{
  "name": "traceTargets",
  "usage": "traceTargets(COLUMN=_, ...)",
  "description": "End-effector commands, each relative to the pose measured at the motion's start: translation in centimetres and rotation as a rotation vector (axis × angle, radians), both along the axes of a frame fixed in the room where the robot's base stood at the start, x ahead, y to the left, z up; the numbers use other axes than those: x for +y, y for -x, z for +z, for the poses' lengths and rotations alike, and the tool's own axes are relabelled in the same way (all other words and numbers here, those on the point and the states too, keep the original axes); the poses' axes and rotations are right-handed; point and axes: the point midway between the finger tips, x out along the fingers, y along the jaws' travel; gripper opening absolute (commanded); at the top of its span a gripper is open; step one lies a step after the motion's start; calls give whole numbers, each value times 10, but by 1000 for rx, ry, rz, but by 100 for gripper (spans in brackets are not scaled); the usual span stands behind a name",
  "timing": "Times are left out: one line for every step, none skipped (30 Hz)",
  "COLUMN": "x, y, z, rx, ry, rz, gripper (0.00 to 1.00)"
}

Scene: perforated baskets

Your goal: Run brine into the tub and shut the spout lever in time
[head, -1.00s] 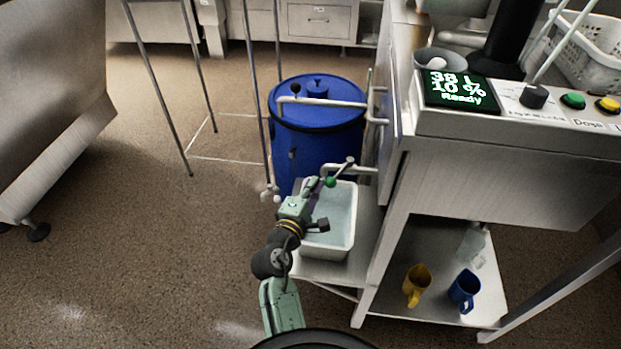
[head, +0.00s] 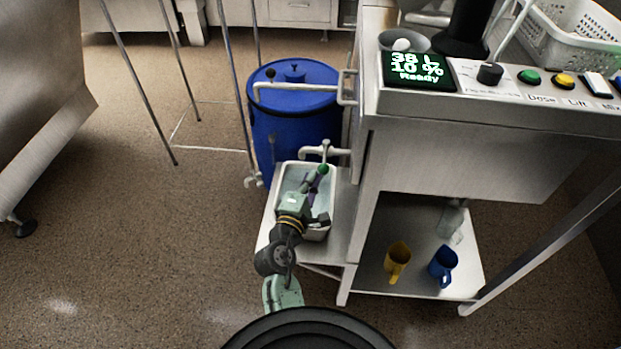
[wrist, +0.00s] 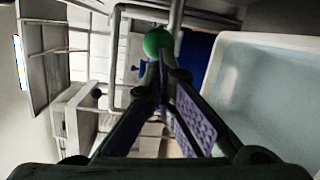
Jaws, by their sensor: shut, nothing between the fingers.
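The white tub (head: 328,233) stands on a low steel shelf, with pale liquid in it; it also shows at the right of the wrist view (wrist: 228,45). The spout (head: 308,152) reaches over its far end. The spout lever (head: 325,154) points towards me across the pipe, with a green knob (head: 323,168) at its end. My gripper (head: 318,181) is shut and empty above the tub, its tips right by the knob. In the wrist view the knob (wrist: 158,42) sits just past my fingertips (wrist: 163,85); contact is unclear. I cannot make out a stream.
A blue drum (head: 293,125) stands behind the tub. At right, the steel console's display (head: 418,70) reads 38 L, 10 %, Ready. A yellow mug (head: 397,260) and a blue mug (head: 443,265) stand on the lower shelf. The floor at left is open.

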Motion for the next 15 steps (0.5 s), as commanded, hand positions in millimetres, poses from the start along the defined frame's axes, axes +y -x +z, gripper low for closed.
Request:
traceTargets(x=-4, y=0, z=2, rx=-2, ry=2, rz=-10, gripper=0)
traceTargets(x=-5, y=-1, z=2, rx=-2, ry=2, rz=-10, gripper=0)
traceTargets(x=-5, y=-1, z=2, rx=-3, ry=3, rz=-9, gripper=0)
traceTargets(x=-5, y=-1, z=2, rx=-3, ry=3, rz=-9, gripper=0)
traceTargets(x=-5, y=-1, z=2, rx=-3, ry=3, rz=-10, gripper=0)
traceTargets(x=-5, y=-1, z=2, rx=-3, ry=3, rz=-10, gripper=0)
traceTargets(x=-5, y=-1, z=2, rx=-3, ry=3, rz=-10, gripper=0)
traceTargets(x=-5, y=-1, z=2, rx=-3, ry=3, rz=-10, gripper=0)
traceTargets(x=-5, y=-1, z=2, rx=-3, ry=3, rz=-11, gripper=0)
traceTargets(x=-5, y=-1, z=2, rx=-3, ry=3, rz=-11, gripper=0)
traceTargets(x=-6, y=-1, z=2, rx=-3, ry=3, rz=-11, gripper=0)
traceTargets(x=-6, y=-1, z=3, rx=-4, ry=3, rz=-11, gripper=0)
traceTargets(x=-6, y=-1, z=5, rx=-5, ry=4, rz=-12, gripper=0)
traceTargets(x=-6, y=-1, z=7, rx=-6, ry=4, rz=-12, gripper=0)
traceTargets(x=-6, y=-1, z=11, rx=-8, ry=3, rz=-13, gripper=0)
